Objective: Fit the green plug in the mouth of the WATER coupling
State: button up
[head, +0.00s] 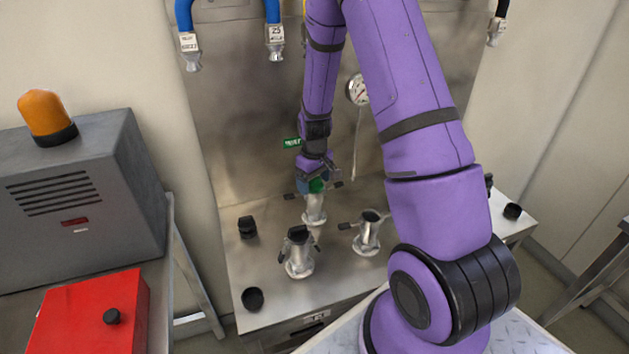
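The green plug (317,185) shows small between the fingers of my gripper (316,183), which looks shut on it. Both are directly over a silver coupling (314,209) at the back of the steel bench. Dark lever arms stick out on either side of this coupling's top. A green label (292,142) on the back panel stands just left of my wrist; its text is too small to read surely, but it looks like WATER. The gripper hides the coupling's mouth, so I cannot tell whether the plug is in it or just above.
Two more silver couplings stand nearer, one capped in black (299,254) and one with a dark open mouth (368,234). Black caps (247,227) lie on the bench (258,274). Blue hoses (272,12) hang above. A red box (92,318) and a grey cabinet (80,200) are left.

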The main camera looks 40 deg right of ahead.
notch_tip(320, 180, up, 11)
dwell(0.8)
jog(key=shift+f, duration=0.1)
jog(key=s+a+r+t, duration=0.1)
jog(key=s+a+r, duration=0.35)
jog(key=r, duration=0.45)
jog(key=s+a+r+t, duration=0.2)
jog(key=s+a+r, duration=0.25)
jog(key=r, duration=0.45)
jog(key=s+a+r+t, duration=0.1)
jog(key=s+a+r, duration=0.1)
jog(key=s, duration=0.6)
jog(key=s+a+r+m+t, duration=0.1)
jog(key=s+a+r, duration=0.1)
jog(key=s+r, duration=0.3)
jog(key=s, duration=0.4)
jog(key=shift+s+r, duration=0.2)
jog(key=shift+s, duration=0.1)
